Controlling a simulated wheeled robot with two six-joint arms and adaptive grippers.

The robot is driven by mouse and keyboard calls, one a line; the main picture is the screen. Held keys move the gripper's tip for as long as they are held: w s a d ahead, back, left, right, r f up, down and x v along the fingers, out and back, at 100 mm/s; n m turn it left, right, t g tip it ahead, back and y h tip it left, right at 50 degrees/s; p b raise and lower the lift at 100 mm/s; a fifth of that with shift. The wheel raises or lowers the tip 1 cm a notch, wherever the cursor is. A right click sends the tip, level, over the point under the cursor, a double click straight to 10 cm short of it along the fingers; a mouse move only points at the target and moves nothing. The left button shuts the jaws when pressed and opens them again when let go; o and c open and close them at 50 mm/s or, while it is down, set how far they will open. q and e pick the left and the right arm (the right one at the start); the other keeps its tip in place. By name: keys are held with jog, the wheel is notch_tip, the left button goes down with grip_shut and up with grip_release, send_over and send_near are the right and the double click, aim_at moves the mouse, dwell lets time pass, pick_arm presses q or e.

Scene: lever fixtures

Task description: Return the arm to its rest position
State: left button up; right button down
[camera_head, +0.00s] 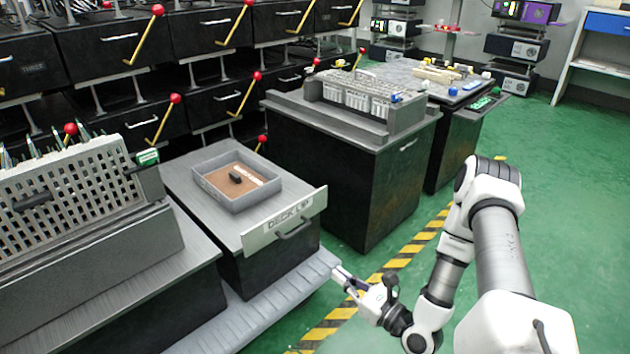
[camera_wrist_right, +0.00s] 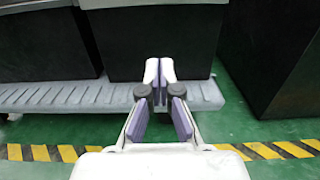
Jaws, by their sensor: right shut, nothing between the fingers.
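My right arm (camera_head: 500,250) comes in from the lower right of the head view and bends down and to the left. Its gripper (camera_head: 345,278) is beside the right end of the grey step, in front of the black cabinets. In the right wrist view the gripper (camera_wrist_right: 159,72) has its fingertips together with nothing between them. The grey step (camera_wrist_right: 60,97) and dark cabinet fronts lie beyond the fingers. My left gripper does not show in either view.
A cabinet labelled DECK (camera_head: 283,222) carries a grey tray (camera_head: 208,183) with a small black object inside. Red-knobbed yellow levers (camera_head: 146,36) line the drawers behind. Yellow-black floor tape (camera_head: 412,250) runs past the gripper. Green floor (camera_head: 560,180) is clear at right.

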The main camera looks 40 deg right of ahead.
jog(key=w+a+r+n+g+y+p, duration=0.1)
jog(key=a+r+n+y+p, duration=0.15)
jog(key=a, duration=0.25)
jog(key=w+a+r+n+g+y+p, duration=0.1)
jog(key=w+a+r+y+p, duration=0.15)
jog(key=a, duration=0.25)
jog(key=s+a+f+n+g+p, duration=0.2)
jog(key=a+n+g+p, duration=0.3)
jog(key=a, duration=0.3)
jog(key=s+d+f+n+g+h, duration=0.1)
jog(key=s+f+n+g+h, duration=0.2)
jog(key=s+n, duration=0.4)
jog(key=s+d+f+n+g+h+p, duration=0.1)
jog(key=s+f+n+g, duration=0.3)
jog(key=n, duration=0.6)
jog(key=s+d+f+n+g+h, duration=0.1)
jog(key=s+n+g+h, duration=0.1)
jog(key=s+n+g, duration=0.4)
notch_tip(320, 180, up, 38)
jog(key=s+n+t+p, duration=0.1)
jog(key=n+p, duration=0.2)
jog(key=p, duration=3.5)
jog(key=shift+s+a+t+p, duration=0.15)
jog(key=shift+a+t+p, duration=0.1)
jog(key=shift+t+p, duration=0.15)
